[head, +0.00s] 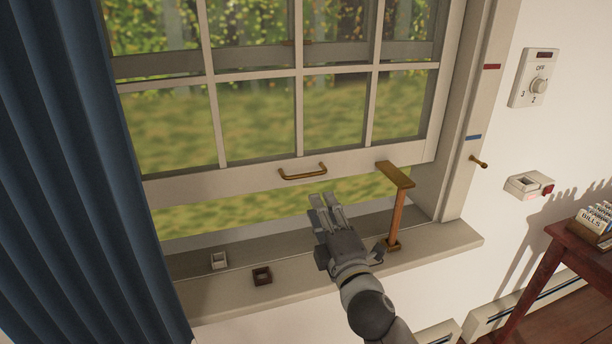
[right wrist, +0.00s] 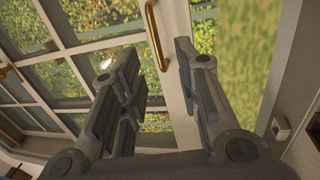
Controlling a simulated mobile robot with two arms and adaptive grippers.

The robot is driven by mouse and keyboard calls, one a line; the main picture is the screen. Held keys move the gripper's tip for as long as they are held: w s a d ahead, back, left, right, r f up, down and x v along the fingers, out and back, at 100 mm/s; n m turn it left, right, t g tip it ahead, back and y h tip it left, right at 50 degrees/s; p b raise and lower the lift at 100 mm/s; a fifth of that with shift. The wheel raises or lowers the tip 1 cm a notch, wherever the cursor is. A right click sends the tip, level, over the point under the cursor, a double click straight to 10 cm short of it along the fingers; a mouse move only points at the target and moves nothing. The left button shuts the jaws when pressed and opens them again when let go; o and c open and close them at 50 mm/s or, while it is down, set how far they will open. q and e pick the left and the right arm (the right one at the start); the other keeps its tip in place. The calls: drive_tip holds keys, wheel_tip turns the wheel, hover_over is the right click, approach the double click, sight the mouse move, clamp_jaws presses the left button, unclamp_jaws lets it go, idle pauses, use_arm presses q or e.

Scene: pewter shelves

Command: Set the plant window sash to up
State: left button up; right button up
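The window sash (head: 230,181) is a white paned frame, raised part way, with an open gap between its bottom rail and the sill (head: 215,302). A brass handle (head: 303,173) sits on that rail; the handle also shows in the right wrist view (right wrist: 153,32). My right gripper (head: 326,203) is just below the handle in the head view. In the right wrist view my right gripper (right wrist: 155,65) has its fingers spread, with the handle beyond and between them; I see no contact. My left gripper is not in view.
A post with a brass top (head: 397,213) stands on the sill at the right, its top overlapping the rail. Two small boxes, white (head: 219,260) and brown (head: 262,276), sit on the sill. A blue curtain (head: 85,170) hangs left. A brass peg (head: 479,161) sticks out right.

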sight(306, 175)
drive_tip(key=x, duration=0.5)
drive_tip(key=p+x, duration=0.1)
drive_tip(key=x, duration=0.5)
drive_tip(key=shift+s+a+r, duration=0.15)
drive_tip(key=shift+r, duration=0.05)
clamp_jaws()
